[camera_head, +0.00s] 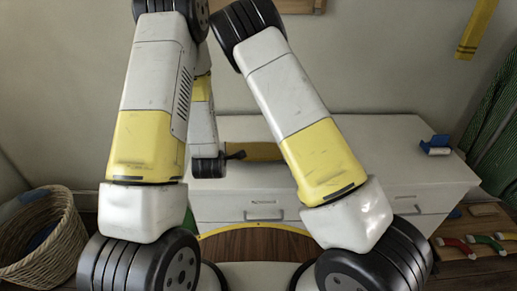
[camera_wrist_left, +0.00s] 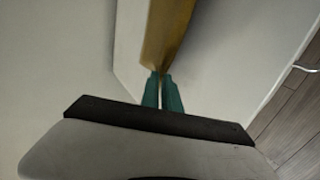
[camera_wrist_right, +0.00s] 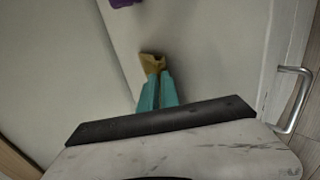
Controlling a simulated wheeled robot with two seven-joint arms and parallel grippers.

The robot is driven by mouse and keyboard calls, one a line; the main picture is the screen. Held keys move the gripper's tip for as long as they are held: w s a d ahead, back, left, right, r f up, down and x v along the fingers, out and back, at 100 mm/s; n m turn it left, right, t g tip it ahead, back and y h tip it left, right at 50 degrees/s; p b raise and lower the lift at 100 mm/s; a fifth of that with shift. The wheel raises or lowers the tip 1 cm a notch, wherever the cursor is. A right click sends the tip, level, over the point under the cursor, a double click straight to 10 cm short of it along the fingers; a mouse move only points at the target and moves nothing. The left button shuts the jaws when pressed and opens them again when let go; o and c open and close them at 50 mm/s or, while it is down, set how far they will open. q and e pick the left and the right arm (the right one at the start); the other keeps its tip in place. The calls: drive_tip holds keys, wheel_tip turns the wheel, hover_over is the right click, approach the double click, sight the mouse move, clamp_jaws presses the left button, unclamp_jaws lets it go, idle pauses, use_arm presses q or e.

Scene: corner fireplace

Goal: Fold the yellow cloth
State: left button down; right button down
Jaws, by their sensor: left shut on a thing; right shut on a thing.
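The yellow cloth (camera_head: 252,152) lies on the white cabinet top (camera_head: 385,140) in the head view, partly hidden behind my arms. In the left wrist view, my left gripper (camera_wrist_left: 163,78) is shut on the near end of a long strip of the cloth (camera_wrist_left: 168,35). In the right wrist view, my right gripper (camera_wrist_right: 155,78) is shut on a small visible piece of the cloth (camera_wrist_right: 152,61). I cannot clearly make out the fingers of either gripper in the head view.
A blue object (camera_head: 436,146) sits on the right of the cabinet top. A purple object (camera_wrist_right: 124,2) shows at the right wrist view's top edge. A wicker basket (camera_head: 40,245) stands at left. Drawer handles (camera_head: 264,214) protrude in front.

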use_arm(q)
drive_tip(key=shift+s+f, duration=0.1)
use_arm(e)
drive_tip(key=shift+s, duration=0.1)
use_arm(q)
drive_tip(key=c, duration=1.3)
unclamp_jaws()
use_arm(e)
drive_tip(key=c, duration=1.3)
unclamp_jaws()
